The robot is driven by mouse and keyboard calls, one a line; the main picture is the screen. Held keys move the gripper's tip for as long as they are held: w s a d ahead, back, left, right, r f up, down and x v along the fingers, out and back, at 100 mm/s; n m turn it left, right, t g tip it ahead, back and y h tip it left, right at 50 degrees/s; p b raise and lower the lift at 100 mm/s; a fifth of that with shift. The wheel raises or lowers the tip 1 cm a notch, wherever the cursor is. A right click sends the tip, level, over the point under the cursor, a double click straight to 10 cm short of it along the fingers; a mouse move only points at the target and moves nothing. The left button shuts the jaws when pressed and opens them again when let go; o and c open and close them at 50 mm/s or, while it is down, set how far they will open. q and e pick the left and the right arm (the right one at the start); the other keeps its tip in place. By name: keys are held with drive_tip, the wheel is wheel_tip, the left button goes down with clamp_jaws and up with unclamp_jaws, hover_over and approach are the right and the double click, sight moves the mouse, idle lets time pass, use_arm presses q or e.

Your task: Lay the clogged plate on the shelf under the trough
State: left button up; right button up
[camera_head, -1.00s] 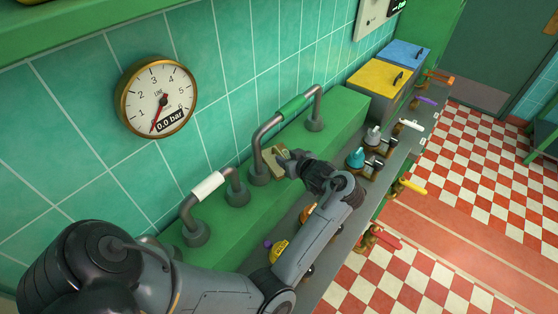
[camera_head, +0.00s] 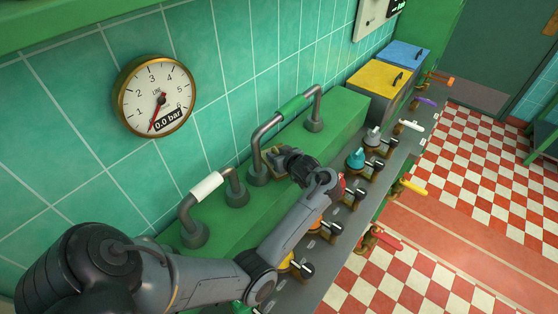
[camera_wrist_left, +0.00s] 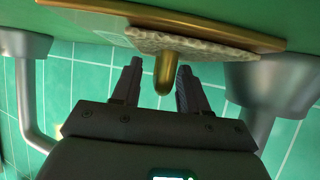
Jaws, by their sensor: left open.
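The clogged plate (camera_wrist_left: 105,12) is a brass-coloured slab in the left wrist view, with a pale crust (camera_wrist_left: 190,42) along it and a rounded brass knob (camera_wrist_left: 165,75) sticking out. In the head view part of the plate (camera_head: 268,151) shows by the green block, mostly hidden behind my gripper. My left gripper (camera_head: 279,158) is open at the plate. In the left wrist view its fingers (camera_wrist_left: 157,78) stand on either side of the knob, with a gap visible at least on the left. I cannot make out the shelf under the trough. My right gripper is not in view.
A long green block (camera_head: 343,112) carries grey pipes, one with a white sleeve (camera_head: 207,186) and one with a green sleeve (camera_head: 292,107). Several coloured valves line the grey ledge (camera_head: 398,152). A yellow-lidded box (camera_head: 376,78) stands beyond. The checkered floor is clear.

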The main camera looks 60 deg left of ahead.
use_arm(q)
drive_tip(key=shift+c, duration=0.2)
clamp_jaws()
drive_tip(key=shift+r, duration=0.15)
idle(1.0)
